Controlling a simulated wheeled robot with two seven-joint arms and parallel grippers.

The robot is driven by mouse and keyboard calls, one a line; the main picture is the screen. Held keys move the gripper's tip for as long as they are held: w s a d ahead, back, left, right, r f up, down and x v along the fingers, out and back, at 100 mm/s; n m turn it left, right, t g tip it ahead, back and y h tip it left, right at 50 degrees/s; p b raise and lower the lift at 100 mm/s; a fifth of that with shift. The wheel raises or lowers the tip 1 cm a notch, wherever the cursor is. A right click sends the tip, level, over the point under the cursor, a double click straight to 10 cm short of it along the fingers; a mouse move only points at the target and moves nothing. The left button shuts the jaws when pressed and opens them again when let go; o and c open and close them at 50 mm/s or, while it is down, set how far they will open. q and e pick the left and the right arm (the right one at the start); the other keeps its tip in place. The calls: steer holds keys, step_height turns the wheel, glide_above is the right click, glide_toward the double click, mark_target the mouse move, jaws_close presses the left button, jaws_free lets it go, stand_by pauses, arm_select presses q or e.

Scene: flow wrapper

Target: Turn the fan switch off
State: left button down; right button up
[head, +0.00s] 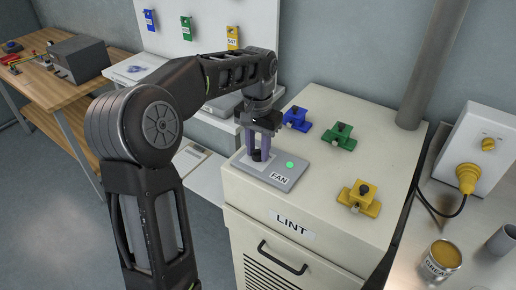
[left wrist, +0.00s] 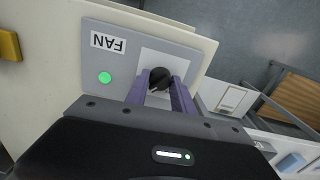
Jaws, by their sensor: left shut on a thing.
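The fan switch is a grey plate (head: 284,179) labelled FAN on the near left part of the cream LINT cabinet's top. A green light (head: 290,165) glows on the plate. My left gripper (head: 257,155) points down over the plate, its purple fingers shut on the black switch knob (left wrist: 160,79). In the left wrist view, the fingers (left wrist: 161,90) stand on both sides of the knob, and the green light (left wrist: 105,78) is lit beside the label. The knob's exact setting is hard to read. My right gripper is in neither view.
Blue (head: 297,118), green (head: 339,135) and yellow (head: 360,197) clamp-like blocks sit on the cabinet top (head: 320,222). A grey pipe (head: 432,65) rises behind. A can (head: 441,260) and a yellow plug (head: 468,177) are at right. A wooden bench (head: 45,88) stands far left.

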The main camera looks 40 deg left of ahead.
arm_select(q)
steer(key=n, duration=0.4)
steer(key=n+p, duration=0.1)
steer(key=n, duration=0.8)
steer(key=n+p, duration=0.1)
steer(key=n, duration=0.3)
steer(key=shift+n, duration=0.3)
stand_by(0.4)
steer(key=c, duration=1.1)
jaws_free()
steer(key=shift+r, duration=0.1)
